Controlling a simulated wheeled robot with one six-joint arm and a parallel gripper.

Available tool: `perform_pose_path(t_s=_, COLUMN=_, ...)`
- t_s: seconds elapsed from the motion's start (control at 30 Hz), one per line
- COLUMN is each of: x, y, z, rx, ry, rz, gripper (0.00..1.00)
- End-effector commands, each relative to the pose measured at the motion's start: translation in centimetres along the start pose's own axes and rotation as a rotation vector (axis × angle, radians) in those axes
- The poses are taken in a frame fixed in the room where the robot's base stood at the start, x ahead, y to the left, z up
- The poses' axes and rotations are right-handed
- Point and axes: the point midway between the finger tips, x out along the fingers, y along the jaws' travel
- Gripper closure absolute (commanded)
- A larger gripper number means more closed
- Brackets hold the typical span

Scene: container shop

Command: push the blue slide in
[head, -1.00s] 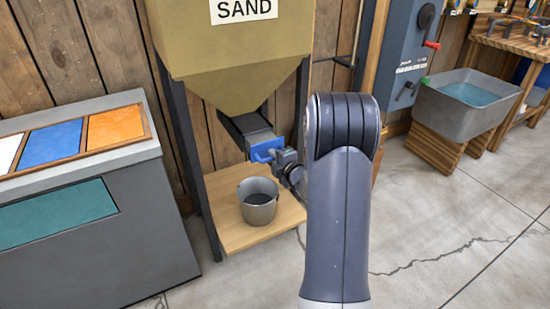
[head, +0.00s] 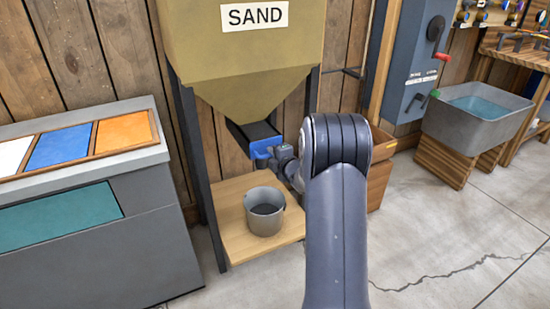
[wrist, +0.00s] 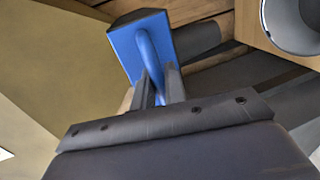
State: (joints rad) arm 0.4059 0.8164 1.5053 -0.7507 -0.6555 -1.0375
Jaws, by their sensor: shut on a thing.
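The blue slide (head: 265,147) sits at the mouth of the dark chute under the sand hopper (head: 245,60). Its blue front plate is close against the chute in the head view. In the wrist view the blue plate (wrist: 127,42) fills the upper middle, with a curved blue handle (wrist: 148,50) on it. My gripper (wrist: 158,76) is shut on this handle, one finger on each side. In the head view my gripper (head: 281,153) reaches the slide from the right, partly hidden by my own arm.
A grey bucket (head: 265,212) stands on the wooden shelf (head: 240,240) below the chute. Dark hopper legs (head: 199,180) stand beside it. A grey bin counter (head: 90,240) is at left. A water basin (head: 475,120) is at right. The floor at right is clear.

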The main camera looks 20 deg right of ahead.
Motion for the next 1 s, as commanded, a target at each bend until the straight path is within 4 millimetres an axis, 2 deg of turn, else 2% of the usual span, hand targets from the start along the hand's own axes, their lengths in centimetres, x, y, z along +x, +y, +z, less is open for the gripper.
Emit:
perform_pose_path(t_s=0.1, x=0.2, y=0.3, z=0.0, rx=-0.001, ry=0.000, rz=0.007, gripper=1.00)
perform_pose_path(t_s=0.13, x=0.2, y=0.3, z=0.0, rx=-0.001, ry=0.000, rz=0.007, gripper=0.87)
perform_pose_path(t_s=0.33, x=0.1, y=0.3, z=0.0, rx=-0.001, ry=0.000, rz=0.006, gripper=0.70)
perform_pose_path(t_s=0.67, x=-0.4, y=0.3, z=0.1, rx=-0.001, ry=0.000, rz=0.006, gripper=0.70)
perform_pose_path(t_s=0.77, x=-1.5, y=0.3, z=0.1, rx=-0.001, ry=-0.001, rz=0.005, gripper=0.70)
perform_pose_path(t_s=1.0, x=-5.9, y=0.3, z=0.1, rx=-0.001, ry=-0.002, rz=0.005, gripper=0.70)
